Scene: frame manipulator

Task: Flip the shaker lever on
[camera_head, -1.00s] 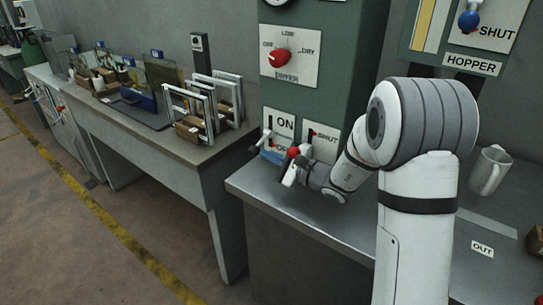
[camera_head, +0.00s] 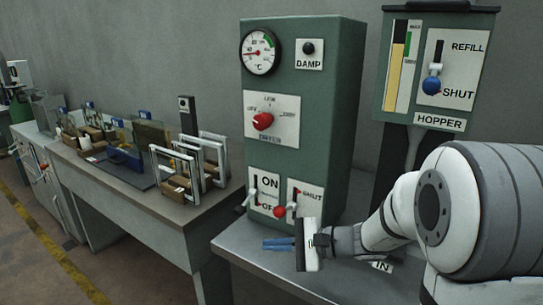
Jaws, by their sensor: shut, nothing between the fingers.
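The ON/OFF plate (camera_head: 269,182) is on the lower front of the green cabinet. A pale lever (camera_head: 250,197) sticks out at its left side; its exact position is hard to tell. My gripper (camera_head: 265,244) is shut and empty, its blue fingers pointing left. It is below the plate in the picture, apart from the lever and over the metal bench. My gripper's pale body hides part of the cabinet's lower right.
A SHUT plate (camera_head: 311,196) with a red knob (camera_head: 280,211) is right beside the ON/OFF plate, close above my gripper. A red dryer dial (camera_head: 263,121) is higher up. The hopper panel (camera_head: 437,75) stands at the right. Framed screens (camera_head: 172,172) stand on the left bench.

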